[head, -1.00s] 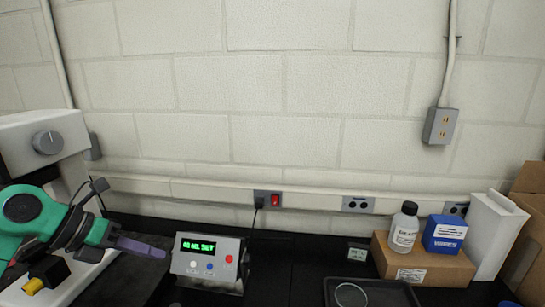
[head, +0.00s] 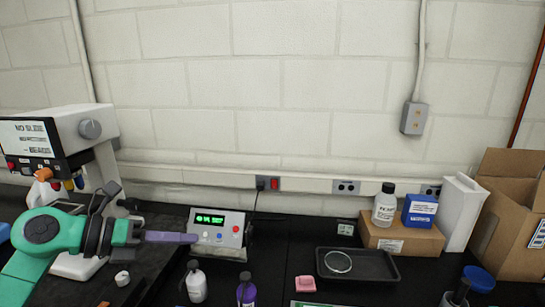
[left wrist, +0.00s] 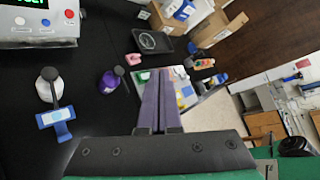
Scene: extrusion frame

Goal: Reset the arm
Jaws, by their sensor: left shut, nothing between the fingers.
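My left arm comes in from the left in the head view, green with a dark wrist. My left gripper (head: 190,238) has its purple fingers together, pointing right, with nothing between them. The fingertips appear in front of the grey control box (head: 217,233) with a green display; I cannot tell whether they touch it. In the left wrist view, the closed fingers (left wrist: 159,75) point away over the black bench, with bottles to their left. My right gripper is in neither view.
A white microscope-like instrument (head: 85,140) stands behind my left arm. A white bottle (head: 196,285) and a purple bottle (head: 246,292) stand at the front. A black tray (head: 357,265) holds a glass dish. Cardboard boxes (head: 515,225) stand at the right.

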